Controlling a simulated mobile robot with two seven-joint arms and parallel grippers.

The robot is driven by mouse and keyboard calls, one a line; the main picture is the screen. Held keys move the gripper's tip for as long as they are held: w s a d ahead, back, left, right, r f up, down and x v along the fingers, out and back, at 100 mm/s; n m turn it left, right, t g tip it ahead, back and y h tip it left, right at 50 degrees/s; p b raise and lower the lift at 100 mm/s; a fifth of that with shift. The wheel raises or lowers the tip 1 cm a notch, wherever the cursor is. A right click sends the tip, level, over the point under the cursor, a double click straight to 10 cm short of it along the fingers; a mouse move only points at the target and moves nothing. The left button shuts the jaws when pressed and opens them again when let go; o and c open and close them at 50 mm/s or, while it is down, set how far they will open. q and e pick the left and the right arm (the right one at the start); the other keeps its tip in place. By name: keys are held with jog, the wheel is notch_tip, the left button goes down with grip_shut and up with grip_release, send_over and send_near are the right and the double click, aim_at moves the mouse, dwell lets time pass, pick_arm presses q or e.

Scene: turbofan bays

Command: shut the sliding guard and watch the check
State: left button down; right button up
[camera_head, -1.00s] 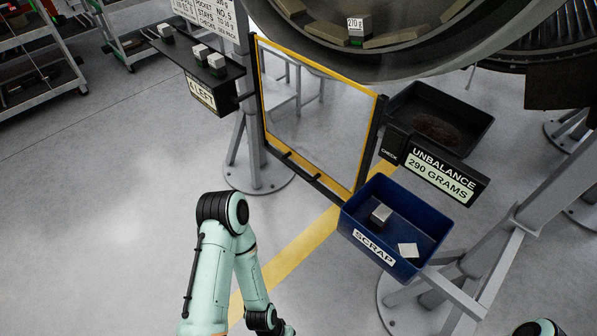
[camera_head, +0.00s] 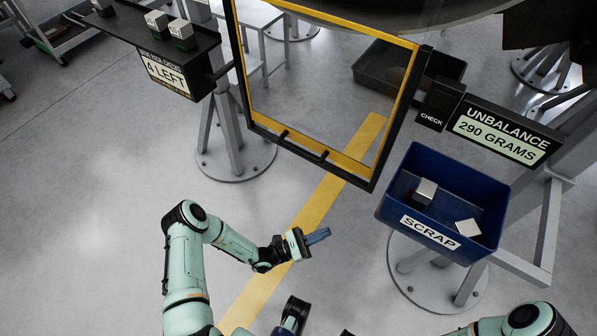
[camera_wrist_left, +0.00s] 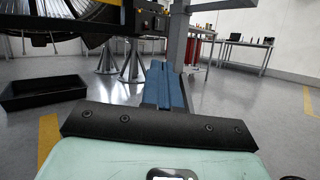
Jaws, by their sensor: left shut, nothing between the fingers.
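The sliding guard (camera_head: 345,163) is a clear panel in a yellow frame, set in a dark outer frame, with a black bar handle (camera_head: 303,147) at its lower edge. In the earlier head view it stands below the fan opening. The check sign (camera_head: 503,135) reads "UNBALANCE 290 GRAMS", beside a black box marked "CHECK" (camera_head: 431,118). My left gripper (camera_head: 318,236) is shut and empty, below the handle and apart from it. Its blue fingers (camera_wrist_left: 165,88) point ahead in the left wrist view. My right gripper's fingers do not show.
A blue scrap bin (camera_head: 382,212) with a metal block and a pale flat piece stands right of my left gripper. A shelf (camera_head: 203,52) marked "4 LEFT" holds small blocks at upper left. A black tray (camera_head: 371,79) lies behind the guard. Open floor lies left of the yellow line.

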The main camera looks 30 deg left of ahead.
pick_arm(q)
jog(key=w+a+n+t+y+b, duration=0.1)
jog(key=w+a+n+t+y, duration=0.3)
jog(key=a+n+t+y, duration=0.8)
jog(key=w+a+r+m+g+y, duration=0.1)
jog(key=w+a+r+m+g, duration=0.2)
jog(key=w+r, duration=0.6)
jog(key=shift+r, duration=0.4)
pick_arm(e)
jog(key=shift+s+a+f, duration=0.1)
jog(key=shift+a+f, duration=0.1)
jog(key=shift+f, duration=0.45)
